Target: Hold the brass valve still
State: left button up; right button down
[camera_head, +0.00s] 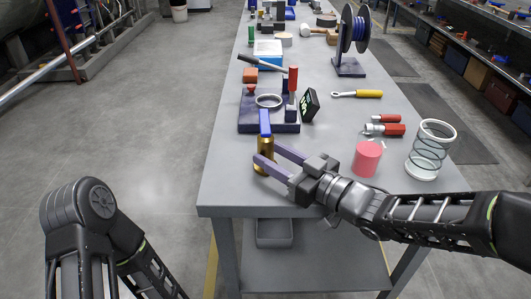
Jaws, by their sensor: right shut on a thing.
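The brass valve (265,146) stands near the left front part of the grey workbench (228,190). It has a blue handle (265,122) on top. My right gripper (267,154) reaches in from the right with its two purple fingers on either side of the brass body, shut on it. The near finger hides part of the valve. My left arm (85,215) is over the floor at the lower left; its gripper is not in view.
Behind the valve is a dark base (246,124) with a metal ring (268,101). A pink cylinder (367,158) and a spring-like coil (430,150) stand right of my right gripper. A yellow-handled tool (366,93) and a cable reel (349,66) sit farther back.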

jog(key=c, duration=0.7)
grip_release()
jog(key=shift+d, duration=0.1)
jog(key=v, duration=0.6)
jog(key=shift+s+d+r+p, duration=0.1)
jog(key=shift+s+d+p, duration=0.15)
jog(key=shift+p, duration=0.15)
jog(key=shift+s+d, duration=0.35)
